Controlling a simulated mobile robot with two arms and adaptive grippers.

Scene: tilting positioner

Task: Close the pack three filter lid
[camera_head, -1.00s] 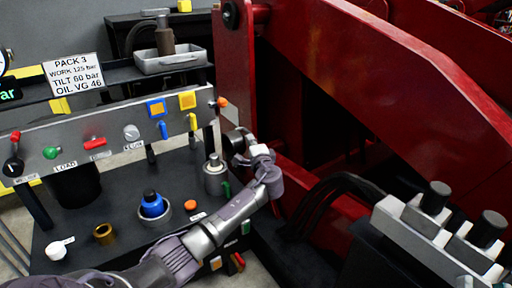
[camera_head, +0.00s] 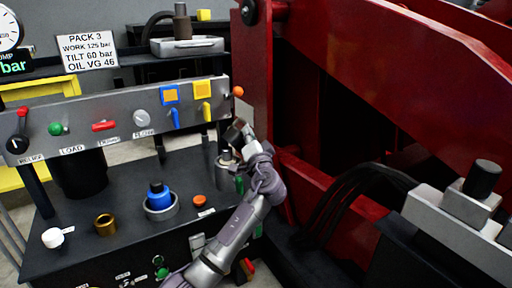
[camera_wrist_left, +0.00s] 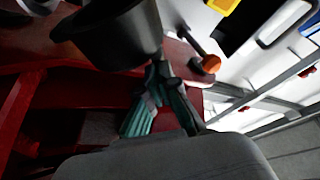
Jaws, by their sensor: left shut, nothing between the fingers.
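A short grey canister (camera_head: 225,172), which looks like the filter, stands at the right end of the dark bench. A dark round part (camera_head: 236,131), apparently its raised lid, is tilted above it. It seems to be the large dark cup (camera_wrist_left: 112,32) in the left wrist view. My left gripper (camera_head: 254,150) is just right of the canister, close to the dark part. Its fingers (camera_wrist_left: 161,72) are shut and empty, beside the cup's lower edge; I cannot tell whether they touch. My right gripper is not in view.
A grey panel (camera_head: 100,118) with levers and knobs crosses behind the bench. An orange ball knob (camera_head: 238,91) sticks out at its right end. A blue cap (camera_head: 157,193) and a brass ring (camera_head: 105,224) are on the bench. A red frame (camera_head: 385,75) and black hoses (camera_head: 335,200) bound the right side.

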